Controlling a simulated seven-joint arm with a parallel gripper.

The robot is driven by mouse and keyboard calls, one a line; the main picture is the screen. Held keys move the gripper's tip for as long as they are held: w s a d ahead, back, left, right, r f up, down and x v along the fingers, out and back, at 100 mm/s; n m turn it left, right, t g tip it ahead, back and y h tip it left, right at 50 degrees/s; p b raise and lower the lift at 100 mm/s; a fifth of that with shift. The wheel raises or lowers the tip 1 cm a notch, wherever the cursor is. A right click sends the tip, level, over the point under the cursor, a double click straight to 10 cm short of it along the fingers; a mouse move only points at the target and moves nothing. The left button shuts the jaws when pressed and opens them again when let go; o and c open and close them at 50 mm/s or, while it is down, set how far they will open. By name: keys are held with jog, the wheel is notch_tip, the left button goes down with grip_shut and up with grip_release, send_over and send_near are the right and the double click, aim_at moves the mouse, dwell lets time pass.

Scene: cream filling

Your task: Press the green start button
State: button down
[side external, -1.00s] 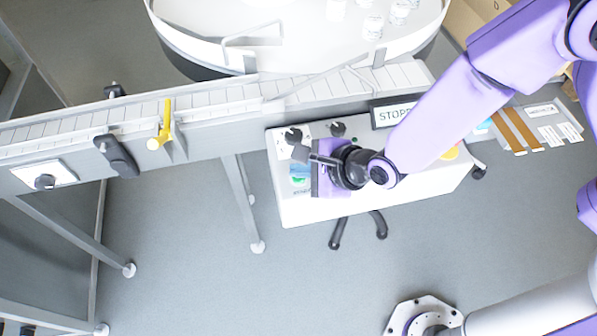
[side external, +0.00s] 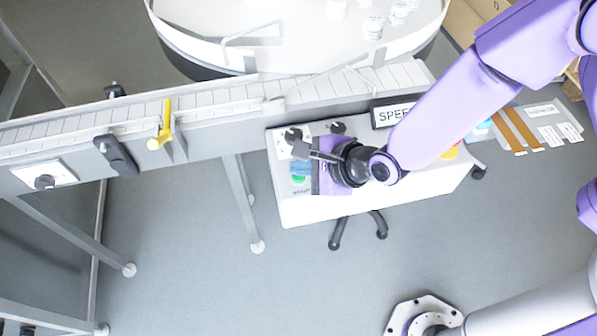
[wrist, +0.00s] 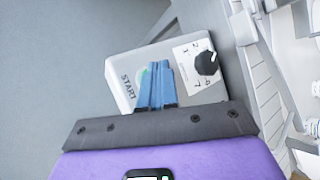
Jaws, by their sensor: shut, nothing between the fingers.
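The green start button (side external: 298,179) sits on the white control box at the end of the conveyor. In the wrist view, a pale green edge of the button (wrist: 141,76) shows beside the word START, and the rest is hidden behind my blue fingers. My gripper (side external: 300,167) is shut and empty, with its fingers over the panel right by the button. In the wrist view my gripper (wrist: 155,68) overlaps the button. I cannot tell whether the fingertips touch it.
A black dial (wrist: 207,64) is close to the fingers on the same panel. Black knobs (side external: 293,135) stand at the panel's back edge. A display reading "SPEE" (side external: 393,115) is partly covered by my arm. The conveyor (side external: 220,105) runs behind.

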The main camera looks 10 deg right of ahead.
aim_at(303, 179)
jog(key=shift+r, duration=0.35)
jog(key=shift+r, duration=2.5)
jog(key=s+d+r+n+g+h, duration=0.2)
jog(key=s+d+n, duration=0.4)
jog(key=d+n, duration=0.4)
jog(key=s+d+r+n+g+h, duration=0.1)
jog(key=s+d+r+n+g, duration=0.1)
jog(key=s+d+n, duration=0.4)
jog(key=s+d+r+n+g+h, duration=0.2)
jog(key=s+d+r+n, duration=0.2)
jog(key=d+n, duration=1.1)
jog(key=s+d, duration=0.3)
jog(key=d, duration=0.5)
jog(key=shift+d+g+h, duration=0.3)
jog(key=shift+g, duration=0.1)
